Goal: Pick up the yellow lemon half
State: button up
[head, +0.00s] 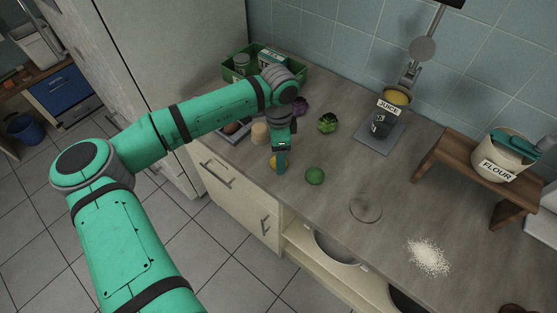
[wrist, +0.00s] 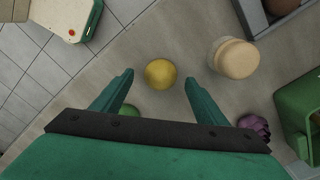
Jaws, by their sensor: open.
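The yellow lemon half (wrist: 160,74) sits on the counter, showing as a round yellow shape in the wrist view. In the head view only a sliver of the yellow lemon half (head: 273,162) shows beside my gripper, which hides the rest. My gripper (head: 280,168) points down at the counter. Its two fingers are spread apart, and in the wrist view the lemon half appears between the fingertips of my gripper (wrist: 159,78), with gaps on both sides. Nothing is held. I cannot tell the exact height of the fingertips above the counter.
A green round fruit (head: 314,176) lies close right of my gripper. A beige cylinder (head: 260,133) stands close behind it. A purple vegetable (head: 301,107), a green vegetable (head: 327,123) and a green crate (head: 228,73) are farther back. The counter's front edge is near. Free counter lies to the right.

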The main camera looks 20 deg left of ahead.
jog(key=shift+f, duration=0.95)
jog(key=shift+w, duration=0.1)
jog(key=c, duration=1)
jog(key=shift+w, duration=0.1)
jog(key=shift+c, duration=0.8)
